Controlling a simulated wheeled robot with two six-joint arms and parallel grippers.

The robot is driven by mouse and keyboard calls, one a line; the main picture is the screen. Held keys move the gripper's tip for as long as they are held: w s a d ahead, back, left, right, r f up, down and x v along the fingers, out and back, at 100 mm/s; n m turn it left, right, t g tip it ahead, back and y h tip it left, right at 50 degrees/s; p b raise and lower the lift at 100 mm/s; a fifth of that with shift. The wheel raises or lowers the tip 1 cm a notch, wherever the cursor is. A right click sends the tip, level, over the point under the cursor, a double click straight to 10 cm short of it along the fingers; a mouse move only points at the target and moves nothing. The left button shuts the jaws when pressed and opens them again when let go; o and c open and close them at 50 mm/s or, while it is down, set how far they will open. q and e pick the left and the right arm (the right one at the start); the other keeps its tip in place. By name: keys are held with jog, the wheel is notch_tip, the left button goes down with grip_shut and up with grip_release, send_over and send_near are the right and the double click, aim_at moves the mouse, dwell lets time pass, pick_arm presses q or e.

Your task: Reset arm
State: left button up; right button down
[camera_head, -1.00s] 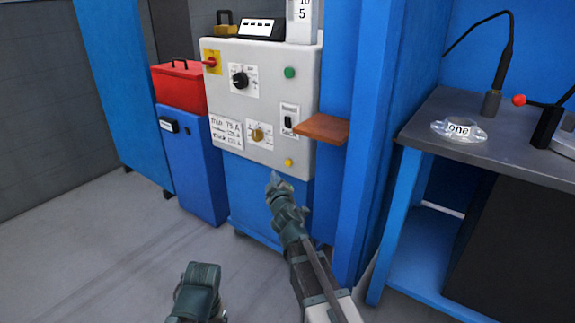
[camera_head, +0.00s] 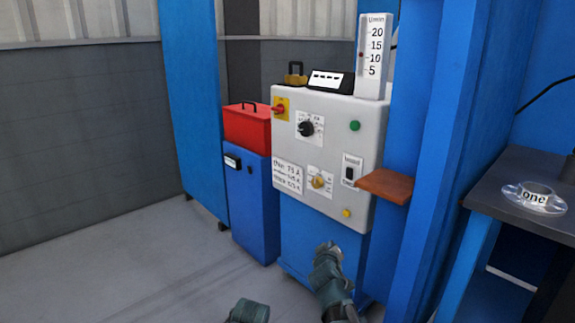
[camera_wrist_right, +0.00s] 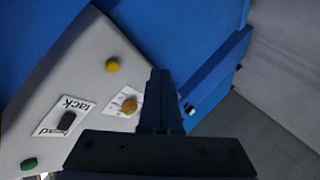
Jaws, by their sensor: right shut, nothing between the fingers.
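My right gripper (camera_head: 326,248) is in front of the blue lower part of the control cabinet, below its panel. Its fingers are shut and empty; they also show closed together in the right wrist view (camera_wrist_right: 160,90). Part of my other arm (camera_head: 248,312) shows at the bottom edge of the head view, but its fingers cannot be made out. The grey control panel (camera_head: 330,115) carries a red switch, a black knob, a brass knob, a green button, a rocker switch and a yellow button. The panel also shows tilted in the right wrist view (camera_wrist_right: 50,80).
A small brown shelf (camera_head: 385,186) juts out right of the panel. A red box (camera_head: 247,127) sits on a blue cabinet (camera_head: 252,205) at the left. A clear flanged piece marked "one" (camera_head: 535,198) lies on the dark bench (camera_head: 500,185) at the right. The floor at left is clear.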

jog(key=s+a+f+g+y+p, duration=0.15)
jog(key=s+a+g, duration=0.3)
jog(key=s, duration=0.55)
jog(key=s+a+f+m+g+p, duration=0.1)
jog(key=s+a+f+g+p, duration=0.3)
jog(key=s, duration=0.6)
jog(key=s+a+f+g+y+p, duration=0.15)
jog(key=s+a+g, duration=0.4)
jog(key=s, duration=0.55)
notch_tip(320, 180, up, 37)
jog(key=w+d+p, duration=0.1)
jog(key=p, duration=3.5)
jog(key=shift+w+r+m+h+p, duration=0.15)
jog(key=shift+m+h+p, duration=0.15)
